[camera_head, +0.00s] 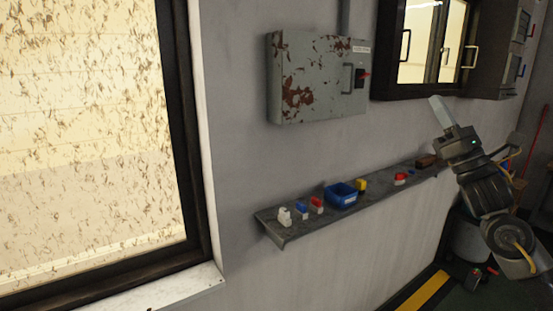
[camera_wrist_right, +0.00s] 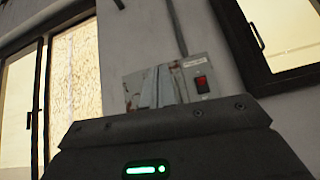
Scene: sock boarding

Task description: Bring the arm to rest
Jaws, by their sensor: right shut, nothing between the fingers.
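My right arm comes in from the right in the head view. Its gripper (camera_head: 442,112) is raised in front of the grey wall, fingers pointing up, shut and empty. In the right wrist view the closed fingers (camera_wrist_right: 163,92) show above the dark gripper body, with the rusty grey switch box behind them. The gripper touches nothing that I can see. My left gripper is in neither view.
A rusty grey switch box (camera_head: 318,78) hangs on the wall. Below it a narrow shelf (camera_head: 285,232) carries a blue bin (camera_head: 341,196) and several small coloured items.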

